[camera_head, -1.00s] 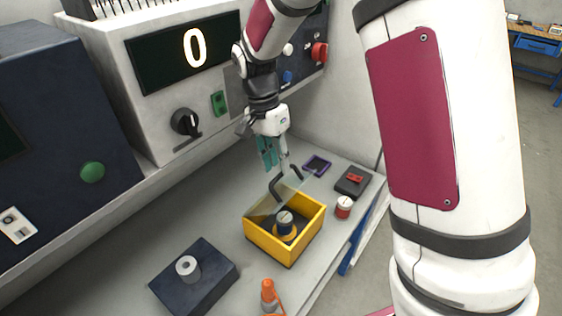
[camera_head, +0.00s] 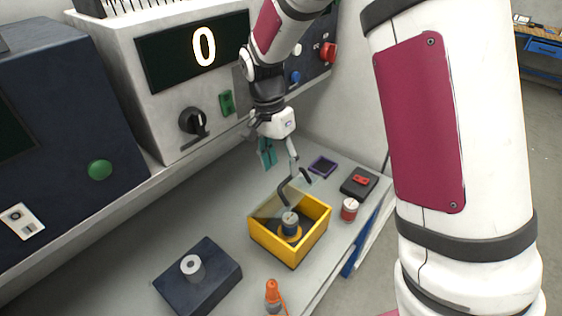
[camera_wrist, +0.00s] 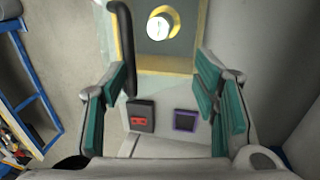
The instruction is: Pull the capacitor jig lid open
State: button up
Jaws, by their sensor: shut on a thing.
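The capacitor jig is a yellow open-topped box (camera_head: 272,243) on the grey bench in the head view. A dark blue capacitor with a pale top (camera_head: 290,221) stands inside it. The clear lid (camera_head: 273,207) is raised and tilted above the box. Its black bar handle (camera_head: 284,192) reaches up to my gripper (camera_head: 280,158). In the wrist view my gripper (camera_wrist: 164,82) has teal finger pads on both sides. The black handle (camera_wrist: 122,45) lies along the left finger, and a gap shows between the pads. The exact grip contact is hard to see.
A dark block with a white cylinder (camera_head: 192,268) and an orange-topped bottle (camera_head: 272,296) stand in front. A red-and-white cylinder (camera_head: 349,209), a black box with a red part (camera_head: 359,182) and a purple-framed tray (camera_head: 323,166) lie right and behind. The control cabinet (camera_head: 165,130) borders the left.

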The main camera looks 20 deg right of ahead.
jog(key=shift+w+a, duration=0.1)
jog(key=shift+a, duration=0.2)
jog(key=shift+c, duration=0.3)
jog(key=shift+w+r, duration=0.1)
jog(key=shift+r, duration=0.2)
jog(key=r, duration=0.3)
jog(key=w+r, duration=0.1)
jog(key=r, duration=0.7)
jog(key=shift+w+a+r, duration=0.1)
jog(key=shift+w+a, duration=0.2)
jog(key=shift+a, duration=0.1)
